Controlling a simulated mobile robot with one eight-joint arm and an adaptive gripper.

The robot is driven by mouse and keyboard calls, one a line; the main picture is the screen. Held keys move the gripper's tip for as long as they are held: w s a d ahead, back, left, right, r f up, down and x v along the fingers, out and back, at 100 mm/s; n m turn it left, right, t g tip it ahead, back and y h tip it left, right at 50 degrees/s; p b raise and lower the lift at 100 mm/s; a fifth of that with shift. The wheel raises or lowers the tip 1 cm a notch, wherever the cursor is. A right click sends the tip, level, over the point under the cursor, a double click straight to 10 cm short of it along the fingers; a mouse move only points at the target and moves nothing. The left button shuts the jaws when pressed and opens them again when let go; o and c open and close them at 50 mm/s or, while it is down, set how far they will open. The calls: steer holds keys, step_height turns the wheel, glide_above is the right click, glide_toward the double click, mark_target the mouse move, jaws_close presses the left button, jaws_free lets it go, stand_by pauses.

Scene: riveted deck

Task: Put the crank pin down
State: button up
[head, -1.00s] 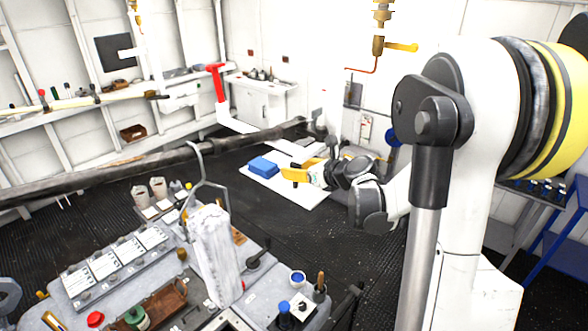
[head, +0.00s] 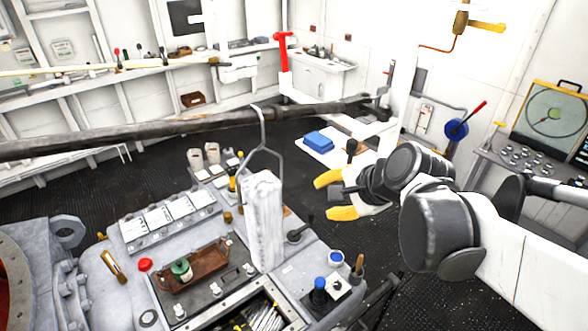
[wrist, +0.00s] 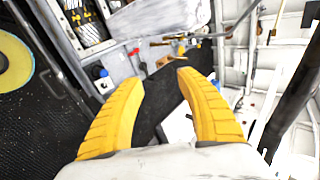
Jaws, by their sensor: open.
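My gripper (head: 322,197) is open, with two curved yellow fingers spread apart in the head view and nothing between them. In the wrist view my gripper (wrist: 160,79) also shows empty, over dark floor. It hangs in the air to the right of the grey console (head: 285,277). I cannot tell for certain which thing is the crank pin. A brass-coloured pin-like piece (head: 113,266) lies on the left part of the console. A small wooden-handled piece (head: 357,266) stands at its right edge.
A brown tray (head: 193,273) with a green spool sits on the console, and a pale upright block with a wire hook (head: 263,220) rises behind it. A long dark bar (head: 190,133) crosses the scene. A blue box (head: 318,141) lies on a white board. Dark floor between is clear.

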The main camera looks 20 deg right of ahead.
steer(key=s+a+f+n+g+h, duration=0.1)
steer(key=s+a+n, duration=0.3)
steer(key=s+n, duration=0.5)
steer(key=n+h, duration=0.1)
steer(key=n, duration=0.5)
steer(key=shift+s+f, duration=0.2)
steer(key=shift+f, duration=0.15)
steer(key=shift+d, duration=0.1)
